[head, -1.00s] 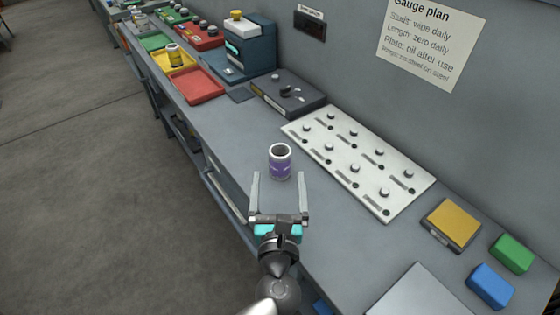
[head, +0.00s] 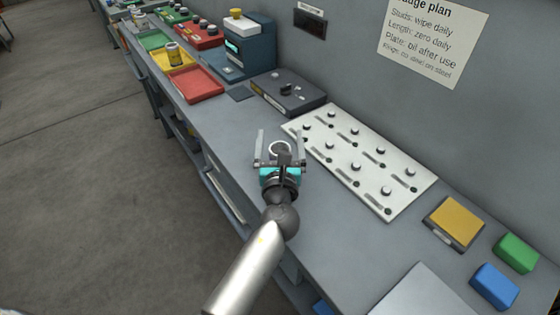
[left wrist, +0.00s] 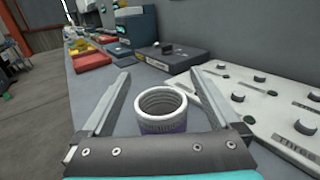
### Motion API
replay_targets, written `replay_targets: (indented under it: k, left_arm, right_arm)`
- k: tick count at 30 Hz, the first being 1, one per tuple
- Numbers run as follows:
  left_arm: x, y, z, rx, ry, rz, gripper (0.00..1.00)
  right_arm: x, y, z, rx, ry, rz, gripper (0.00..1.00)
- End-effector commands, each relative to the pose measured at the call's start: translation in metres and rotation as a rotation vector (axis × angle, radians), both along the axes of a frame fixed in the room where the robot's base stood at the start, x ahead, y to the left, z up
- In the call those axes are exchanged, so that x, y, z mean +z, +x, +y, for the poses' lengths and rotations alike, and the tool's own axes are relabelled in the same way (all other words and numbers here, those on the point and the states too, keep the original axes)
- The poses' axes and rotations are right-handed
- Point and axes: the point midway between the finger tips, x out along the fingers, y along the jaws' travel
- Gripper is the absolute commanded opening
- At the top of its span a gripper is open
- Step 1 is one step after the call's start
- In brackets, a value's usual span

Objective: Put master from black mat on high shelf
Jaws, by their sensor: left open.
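A grey ring-shaped master with a purple band (head: 271,147) stands upright on the grey bench, its hollow threaded bore showing in the left wrist view (left wrist: 161,101). My left gripper (head: 281,137) is open, with its two fingers on either side of the master; whether they touch it I cannot tell. The gripper body hides the master's lower part. A yellow-banded master (head: 172,54) stands in the yellow tray (head: 184,66). I cannot make out a high shelf. My right gripper is out of view.
A white plate with several studs (head: 360,165) lies right of the master. A dark grey box (head: 288,95) and a blue machine (head: 250,48) stand farther back, beside the red tray (head: 196,84). Yellow, green and blue blocks sit at the right.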

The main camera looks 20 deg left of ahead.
Motion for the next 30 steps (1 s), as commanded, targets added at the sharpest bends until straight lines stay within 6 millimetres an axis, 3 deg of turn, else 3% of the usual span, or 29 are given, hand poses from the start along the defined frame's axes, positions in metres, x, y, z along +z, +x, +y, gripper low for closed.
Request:
replay_targets:
  k: [8,30]
  left_arm:
    - [-0.0001,0.0017,0.0002,-0.001,-0.001,0.001,0.94]
    - [-0.0002,0.0014,0.0002,-0.001,0.000,0.001,0.10]
  right_arm:
    - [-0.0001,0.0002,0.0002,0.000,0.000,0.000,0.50]
    - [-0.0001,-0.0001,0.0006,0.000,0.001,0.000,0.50]
